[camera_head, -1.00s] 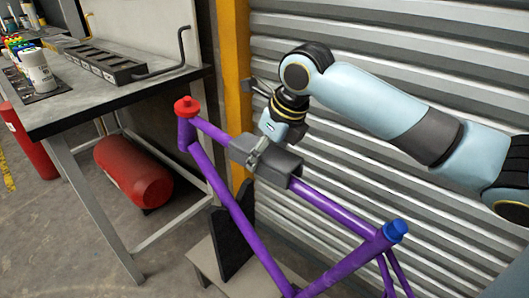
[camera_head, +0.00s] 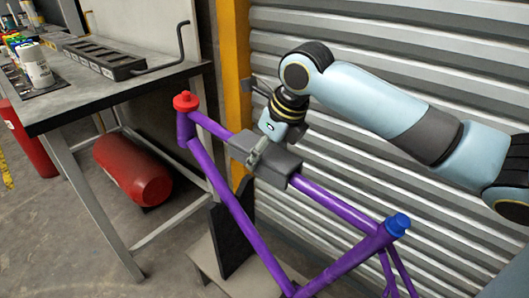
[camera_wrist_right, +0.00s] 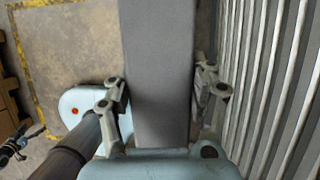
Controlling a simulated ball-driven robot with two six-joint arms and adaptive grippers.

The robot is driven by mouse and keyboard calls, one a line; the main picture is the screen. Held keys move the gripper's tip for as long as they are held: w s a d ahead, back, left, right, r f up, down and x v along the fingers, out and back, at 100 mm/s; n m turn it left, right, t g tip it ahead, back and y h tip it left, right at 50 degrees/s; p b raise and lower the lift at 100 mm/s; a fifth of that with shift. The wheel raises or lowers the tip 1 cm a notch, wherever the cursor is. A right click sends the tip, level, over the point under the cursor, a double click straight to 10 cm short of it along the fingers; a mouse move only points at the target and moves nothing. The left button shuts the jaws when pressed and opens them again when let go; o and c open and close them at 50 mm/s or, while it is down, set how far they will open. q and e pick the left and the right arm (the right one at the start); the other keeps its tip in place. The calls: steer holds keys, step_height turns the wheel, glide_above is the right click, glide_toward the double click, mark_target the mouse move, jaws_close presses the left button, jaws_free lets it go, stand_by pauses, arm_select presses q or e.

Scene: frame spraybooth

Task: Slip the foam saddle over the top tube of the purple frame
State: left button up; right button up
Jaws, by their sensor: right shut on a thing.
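The purple frame (camera_head: 243,222) stands upright with a red cap at its left end and a blue cap at its right end. The grey foam saddle (camera_head: 280,167) sits on the sloping top tube (camera_head: 330,203), nearer the red-capped end, with the tube coming out at both sides. My right gripper (camera_head: 259,151) is shut on the saddle from above. In the right wrist view the saddle (camera_wrist_right: 158,75) fills the space between the two fingers and hides the tube below. How far down the saddle sits underneath is hidden. My left gripper is not in view.
A workbench (camera_head: 60,108) with a slotted rack (camera_head: 110,62) and several bottles stands at the left. A red tank (camera_head: 133,170) lies under it. A yellow post (camera_head: 236,80) and a corrugated wall (camera_head: 400,50) are close behind the frame.

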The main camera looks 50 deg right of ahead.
steer(key=shift+f, duration=0.3)
steer(key=o, duration=0.9)
steer(key=shift+r, duration=0.2)
steer(key=v, duration=1)
steer(key=shift+d+r, duration=0.1)
steer(key=shift+r, duration=0.05)
steer(key=shift+s+r, duration=0.35)
steer(key=shift+r, duration=0.3)
